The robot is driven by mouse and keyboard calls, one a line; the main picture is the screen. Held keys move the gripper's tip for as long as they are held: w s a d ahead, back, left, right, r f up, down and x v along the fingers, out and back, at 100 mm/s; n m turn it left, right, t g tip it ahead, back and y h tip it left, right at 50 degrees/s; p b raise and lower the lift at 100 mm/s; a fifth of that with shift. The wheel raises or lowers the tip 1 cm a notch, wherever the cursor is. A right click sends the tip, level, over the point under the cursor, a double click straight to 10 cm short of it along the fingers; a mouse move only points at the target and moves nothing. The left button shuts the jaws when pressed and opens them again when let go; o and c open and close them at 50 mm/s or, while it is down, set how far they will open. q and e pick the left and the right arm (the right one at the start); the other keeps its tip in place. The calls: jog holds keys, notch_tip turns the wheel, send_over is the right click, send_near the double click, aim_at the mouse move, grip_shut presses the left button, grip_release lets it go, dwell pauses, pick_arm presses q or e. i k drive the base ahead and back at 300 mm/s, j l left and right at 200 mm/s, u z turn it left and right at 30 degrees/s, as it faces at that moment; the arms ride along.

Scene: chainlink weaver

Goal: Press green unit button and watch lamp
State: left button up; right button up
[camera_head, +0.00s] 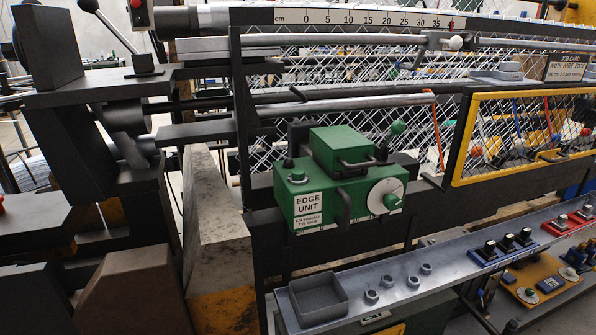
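The green edge unit (335,192) is mounted on a dark rail in the middle of the view, with a white EDGE UNIT label (308,204) on its front. A small round green-topped button (297,174) sits on top of its left end. A white dial (385,196) with a green centre is on its right front. A green ball (398,128) stands behind the unit's right end; I cannot tell whether it is a lamp or a knob. No lit lamp is plain to see. Neither of my grippers can be made out in the view.
A grey shelf (430,270) runs in front below the unit, with a grey open tray (318,298) and several nuts on it. Chain-link mesh (340,70) stretches behind. A yellow-framed window (460,150) is at right. Dark machine parts (75,190) crowd the left.

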aim_at(297, 174)
jog(key=i+l+u, duration=0.25)
jog(key=l, duration=0.2)
jog(key=l+u, duration=0.25)
jog(key=l, duration=0.15)
jog(key=l+u, duration=0.25)
jog(key=l, duration=0.25)
jog(key=i, duration=0.05)
